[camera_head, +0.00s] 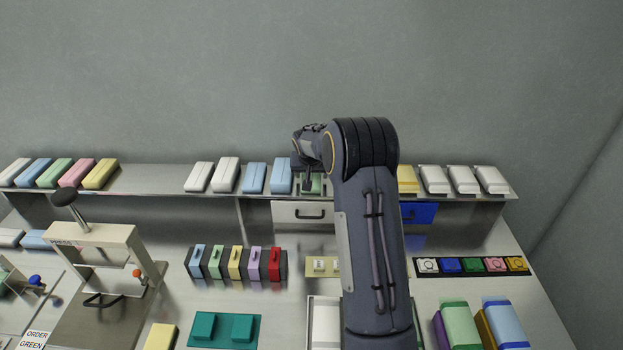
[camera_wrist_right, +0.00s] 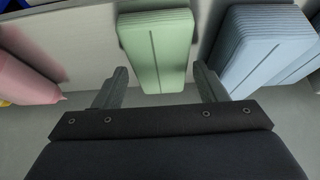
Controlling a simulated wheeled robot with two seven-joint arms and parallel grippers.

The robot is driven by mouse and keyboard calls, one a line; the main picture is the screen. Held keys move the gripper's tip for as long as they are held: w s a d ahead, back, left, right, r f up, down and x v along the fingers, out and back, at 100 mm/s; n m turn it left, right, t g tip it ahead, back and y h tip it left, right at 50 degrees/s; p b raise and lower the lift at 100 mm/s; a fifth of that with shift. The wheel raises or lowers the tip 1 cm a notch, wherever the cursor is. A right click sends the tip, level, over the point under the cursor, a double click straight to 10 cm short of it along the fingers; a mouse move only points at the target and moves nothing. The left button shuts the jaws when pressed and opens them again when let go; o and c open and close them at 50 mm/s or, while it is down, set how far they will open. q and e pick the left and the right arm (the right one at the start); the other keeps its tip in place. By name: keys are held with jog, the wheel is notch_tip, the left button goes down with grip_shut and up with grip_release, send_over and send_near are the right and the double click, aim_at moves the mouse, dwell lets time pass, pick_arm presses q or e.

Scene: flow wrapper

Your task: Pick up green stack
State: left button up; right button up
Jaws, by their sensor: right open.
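The green stack (camera_wrist_right: 158,48) is a light green, ridged block in the right wrist view, lying on the metal shelf. In the head view only a small part of a green stack (camera_head: 314,184) shows under my right gripper. My right gripper (camera_wrist_right: 157,85) is open, with one finger on each side of the near end of the green stack. The fingers look apart from it, with nothing held. In the head view my right gripper (camera_head: 308,182) is at the shelf, partly hidden by my arm. My left gripper is not in view.
Blue stacks (camera_wrist_right: 268,45) stand close beside the green one, near one finger. A pink stack (camera_wrist_right: 25,78) is on the other side. The shelf (camera_head: 150,182) also holds white, yellow and other stacks. A lever device (camera_head: 95,250) stands on the left of the bench.

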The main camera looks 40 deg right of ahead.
jog(key=shift+w+d+f, duration=0.2)
jog(key=shift+f, duration=0.3)
jog(key=c, duration=0.7)
jog(key=shift+c, duration=0.2)
jog(key=shift+r, duration=0.1)
